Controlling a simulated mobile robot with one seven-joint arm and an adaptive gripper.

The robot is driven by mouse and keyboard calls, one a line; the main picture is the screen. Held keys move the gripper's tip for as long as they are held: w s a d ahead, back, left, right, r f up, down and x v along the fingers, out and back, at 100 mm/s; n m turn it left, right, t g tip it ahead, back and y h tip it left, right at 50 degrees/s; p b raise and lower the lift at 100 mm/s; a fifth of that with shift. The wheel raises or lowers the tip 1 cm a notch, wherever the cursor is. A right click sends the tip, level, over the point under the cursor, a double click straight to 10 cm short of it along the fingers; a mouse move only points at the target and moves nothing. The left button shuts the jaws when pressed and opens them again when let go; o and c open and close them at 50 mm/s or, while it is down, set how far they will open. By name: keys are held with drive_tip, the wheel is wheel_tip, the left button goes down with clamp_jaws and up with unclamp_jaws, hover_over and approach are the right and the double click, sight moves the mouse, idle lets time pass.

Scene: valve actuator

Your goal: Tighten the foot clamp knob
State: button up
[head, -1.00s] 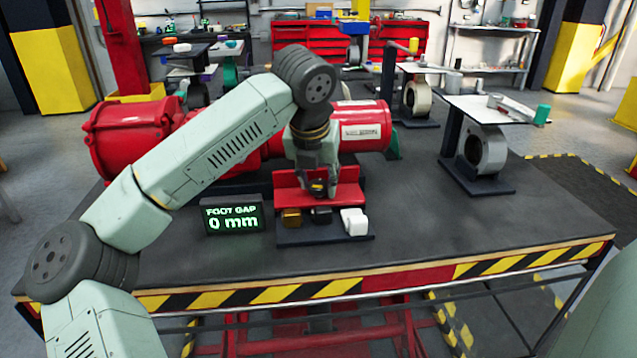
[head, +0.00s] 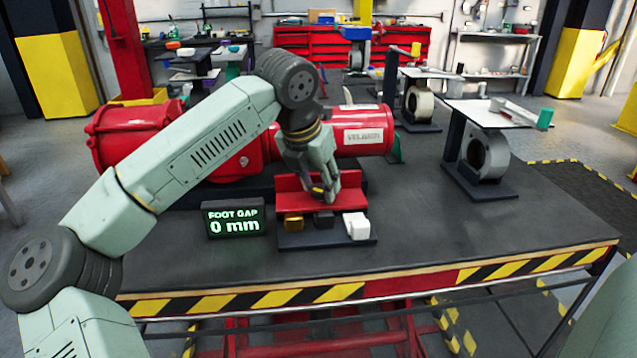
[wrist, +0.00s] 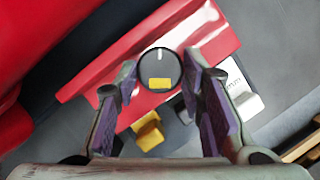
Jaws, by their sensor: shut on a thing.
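The foot clamp knob (wrist: 160,71) is dark and round, with a white mark at its top edge and a yellow patch below. It stands on the red foot bracket (head: 345,199) of the red valve actuator (head: 352,136). My gripper (head: 323,191) reaches down to the knob and is shut on it; in the wrist view its purple-padded fingers (wrist: 160,80) lie on either side. In the head view the fingers mostly hide the knob. The display (head: 235,220) reads "FOOT GAP 0 mm".
In front of the bracket, a dark tray (head: 300,241) carries a yellow block (head: 293,222), a dark block (head: 324,217) and a white block (head: 357,227). A grey ring-shaped part (head: 484,153) stands at the right. The table's front right is clear.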

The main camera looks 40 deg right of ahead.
drive_tip(key=o, duration=1.1)
drive_tip(key=shift+o, duration=0.2)
drive_tip(key=v, duration=0.8)
drive_tip(key=shift+a, duration=0.1)
